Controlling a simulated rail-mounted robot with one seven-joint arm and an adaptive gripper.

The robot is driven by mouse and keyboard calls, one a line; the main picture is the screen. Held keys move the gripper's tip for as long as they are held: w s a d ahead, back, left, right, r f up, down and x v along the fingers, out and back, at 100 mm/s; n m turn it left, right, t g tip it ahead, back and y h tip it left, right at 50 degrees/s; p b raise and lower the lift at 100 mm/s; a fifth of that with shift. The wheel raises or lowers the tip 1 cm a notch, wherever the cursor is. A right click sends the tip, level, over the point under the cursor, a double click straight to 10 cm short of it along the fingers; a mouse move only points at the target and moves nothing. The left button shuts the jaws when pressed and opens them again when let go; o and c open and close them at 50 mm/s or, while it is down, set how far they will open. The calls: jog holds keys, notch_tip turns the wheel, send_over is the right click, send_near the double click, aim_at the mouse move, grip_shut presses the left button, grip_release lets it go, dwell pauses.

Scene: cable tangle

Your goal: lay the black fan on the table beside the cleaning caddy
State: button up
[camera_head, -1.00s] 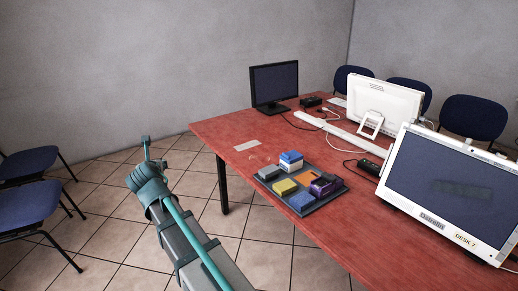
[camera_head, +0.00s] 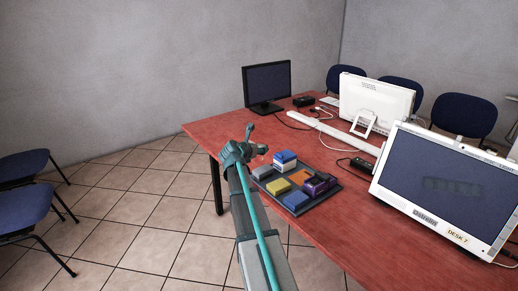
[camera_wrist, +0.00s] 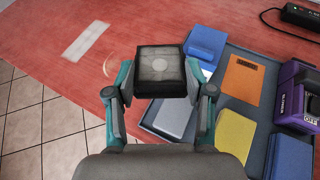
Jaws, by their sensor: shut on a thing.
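The black fan (camera_wrist: 160,64), a square black-framed block with a grey face, is between the fingers of my gripper (camera_wrist: 158,82) in the wrist view. The gripper is shut on it. A low dark-grey tray (camera_wrist: 235,143), seemingly the cleaning caddy, lies to the right with several coloured items in it. The fan's right side overlaps the tray's left part in this view; its height above the table is unclear. In the head view my gripper (camera_head: 254,148) is at the tray's far-left side, near the table's left edge, and the fan is hard to make out.
A white label (camera_wrist: 89,38) and a pale ring (camera_wrist: 107,64) mark the red table (camera_wrist: 60,75) left of the fan. Monitors (camera_head: 267,86) stand farther back and right. The table's left edge drops to tiled floor.

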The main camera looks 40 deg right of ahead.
jog(key=d, duration=0.1)
jog(key=d+m+g, duration=0.1)
jog(key=shift+w+d+r+h, duration=0.1)
jog(key=shift+w+d+h, duration=0.2)
jog(key=shift+w, duration=0.1)
jog(key=w+d+f, duration=0.1)
jog(key=w+f, duration=0.1)
jog(key=w, duration=0.1)
jog(key=w+d+f, duration=0.2)
jog(key=w+f, duration=0.1)
jog(key=w, duration=0.1)
jog(key=w+d+f, duration=0.1)
jog(key=w+f, duration=0.1)
jog(key=w, duration=0.1)
jog(key=shift+w+d+f, duration=0.25)
jog(key=shift+w+f, duration=0.05)
jog(key=shift+f, duration=0.05)
jog(key=shift+w+d+f, duration=0.3)
jog(key=shift+w+f, duration=0.3)
jog(key=shift+f, duration=1.9)
jog(key=shift+f, duration=0.15)
jog(key=o, duration=1.1)
jog(key=shift+o, duration=0.2)
